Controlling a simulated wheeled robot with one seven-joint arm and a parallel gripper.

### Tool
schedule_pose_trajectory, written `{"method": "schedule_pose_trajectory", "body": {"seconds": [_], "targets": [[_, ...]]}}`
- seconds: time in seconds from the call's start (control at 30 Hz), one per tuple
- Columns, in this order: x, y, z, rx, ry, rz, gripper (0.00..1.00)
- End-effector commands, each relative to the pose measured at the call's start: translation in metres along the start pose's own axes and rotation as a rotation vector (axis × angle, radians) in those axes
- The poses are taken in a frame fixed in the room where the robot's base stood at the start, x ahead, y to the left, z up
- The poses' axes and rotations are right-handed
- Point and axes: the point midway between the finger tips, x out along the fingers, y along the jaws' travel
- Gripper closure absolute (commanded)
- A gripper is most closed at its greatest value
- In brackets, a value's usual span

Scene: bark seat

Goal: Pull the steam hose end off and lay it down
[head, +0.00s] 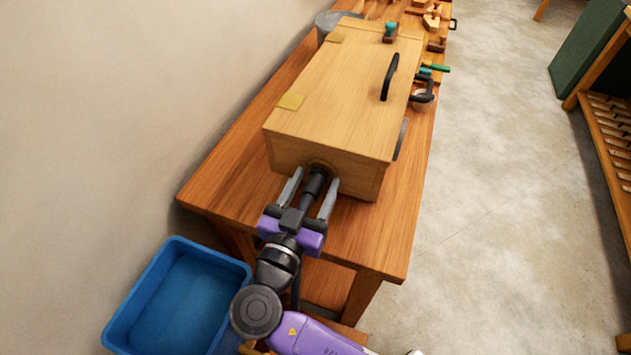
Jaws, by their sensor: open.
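The steam hose end (315,182) is a black cylinder on the near end face of a long wooden box (345,90). It sits at a dark round fitting low on that face, and its near part is partly hidden by my gripper. My gripper (315,178) is open, with one grey finger on each side of the hose end. I cannot tell whether either finger touches it. The fingertips are close to the box's end face.
The box stands on a wooden bench (385,235) with bare top at its near end. A blue bin (180,295) is at lower left by the wall. Clamps and tools (425,85) lie along the bench's right edge. A slatted wooden rack (610,125) stands at right.

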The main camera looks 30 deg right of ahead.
Motion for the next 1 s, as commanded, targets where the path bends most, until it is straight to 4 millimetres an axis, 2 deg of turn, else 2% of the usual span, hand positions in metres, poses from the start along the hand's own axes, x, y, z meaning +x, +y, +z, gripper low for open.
{"method": "schedule_pose_trajectory", "body": {"seconds": [0.77,1.0], "targets": [[-0.0001,0.0000,-0.0002,0.000,0.000,0.000,0.44],[0.0000,0.0001,0.0000,0.000,0.000,0.000,0.89]]}}
